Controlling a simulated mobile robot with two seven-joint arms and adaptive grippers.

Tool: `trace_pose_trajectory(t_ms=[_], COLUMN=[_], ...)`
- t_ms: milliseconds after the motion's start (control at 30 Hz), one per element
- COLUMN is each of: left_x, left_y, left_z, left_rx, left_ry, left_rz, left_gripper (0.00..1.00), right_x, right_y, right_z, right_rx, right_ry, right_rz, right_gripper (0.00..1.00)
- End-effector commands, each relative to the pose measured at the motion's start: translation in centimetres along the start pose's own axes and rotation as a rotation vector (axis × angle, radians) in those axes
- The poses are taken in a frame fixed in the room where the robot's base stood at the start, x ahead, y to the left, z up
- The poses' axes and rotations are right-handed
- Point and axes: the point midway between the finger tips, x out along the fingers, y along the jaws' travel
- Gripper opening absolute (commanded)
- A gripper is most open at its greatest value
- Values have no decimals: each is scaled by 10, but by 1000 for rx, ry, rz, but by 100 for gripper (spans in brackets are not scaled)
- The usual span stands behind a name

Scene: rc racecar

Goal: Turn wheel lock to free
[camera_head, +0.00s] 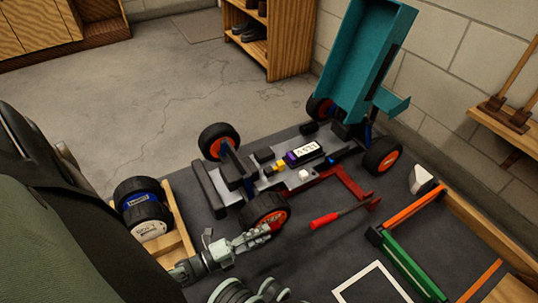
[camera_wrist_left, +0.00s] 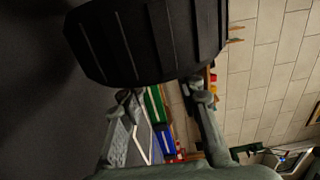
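The RC car chassis (camera_head: 285,172) stands on a dark mat, with its teal body shell (camera_head: 362,60) tilted up at the back. The near front wheel (camera_head: 262,211) has a black tire and orange-red hub. No separate wheel lock can be made out. My left gripper (camera_head: 243,238) is just in front of this wheel, low over the mat. In the left wrist view, a black tire (camera_wrist_left: 145,40) fills the top, beyond the parted, empty-looking fingers of my left gripper (camera_wrist_left: 165,97). A grey-green part of mine shows at the bottom edge of the head view; its fingers cannot be judged.
Spare wheels (camera_head: 143,208) sit in a wooden tray (camera_head: 172,245) at left. Orange (camera_head: 412,209) and green (camera_head: 410,265) bars and a white-outlined square (camera_head: 372,285) lie at right. Bare mat lies between wheel and square.

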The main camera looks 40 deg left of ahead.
Motion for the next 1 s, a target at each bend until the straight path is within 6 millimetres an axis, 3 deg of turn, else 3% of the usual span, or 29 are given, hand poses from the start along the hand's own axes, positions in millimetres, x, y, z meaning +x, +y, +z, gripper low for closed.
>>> trace_pose_trajectory(t_ms=[200, 400, 600, 1000], left_x=[-50, -78, -87, -86], left_y=[1, 0, 0, 0], left_z=[0, 0, 0, 0], left_rx=[1, 1, 1, 0], left_ry=[0, 0, 0, 0], left_rz=[3, 1, 0, 0], left_gripper=[33, 33, 33, 33], right_x=[0, 0, 0, 0], right_y=[0, 0, 0, 0], right_z=[0, 1, 1, 1], right_rx=[0, 0, 0, 0], right_ry=[-1, -2, -2, -2], right_rz=[0, 0, 0, 0], right_gripper=[40, 40, 40, 40])
